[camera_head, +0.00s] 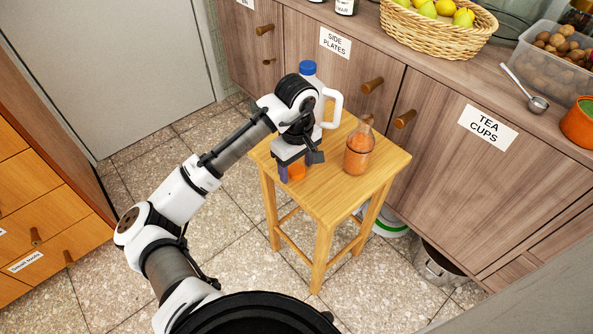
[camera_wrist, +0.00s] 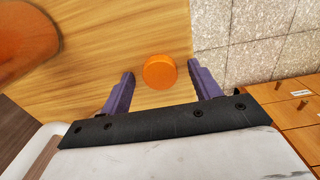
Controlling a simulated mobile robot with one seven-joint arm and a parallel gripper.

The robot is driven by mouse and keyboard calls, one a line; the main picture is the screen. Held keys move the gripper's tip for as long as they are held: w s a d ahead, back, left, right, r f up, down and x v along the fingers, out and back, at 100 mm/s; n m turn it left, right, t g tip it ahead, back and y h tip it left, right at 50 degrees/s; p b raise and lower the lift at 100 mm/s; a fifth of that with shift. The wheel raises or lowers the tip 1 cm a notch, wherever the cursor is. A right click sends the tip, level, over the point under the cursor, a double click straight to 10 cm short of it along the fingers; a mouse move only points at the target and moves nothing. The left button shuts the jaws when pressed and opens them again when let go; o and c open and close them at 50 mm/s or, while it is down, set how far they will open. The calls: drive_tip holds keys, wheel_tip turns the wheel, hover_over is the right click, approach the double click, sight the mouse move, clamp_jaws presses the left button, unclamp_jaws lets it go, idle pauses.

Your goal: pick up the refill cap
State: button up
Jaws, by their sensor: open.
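The orange round cap (camera_wrist: 159,72) lies on the wooden stool near its edge. It also shows in the head view as an orange patch (camera_head: 297,171), partly hidden by my gripper. My gripper (camera_wrist: 163,84) is open, with one purple finger on each side of the cap in the wrist view. The cap appears a little beyond the fingertips, and I cannot tell how high the fingers are above the stool. In the head view my gripper (camera_head: 290,172) is over the stool's left part.
The stool top (camera_head: 340,205) also bears an orange-filled bottle (camera_head: 358,152) to the right and a white jug with a blue lid (camera_head: 308,68) behind my gripper. Cabinets (camera_head: 440,130) stand close behind. The stool's front part is bare.

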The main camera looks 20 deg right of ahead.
drive_tip(key=c, duration=1)
drive_tip(key=shift+r, duration=0.1)
drive_tip(key=shift+c, duration=0.2)
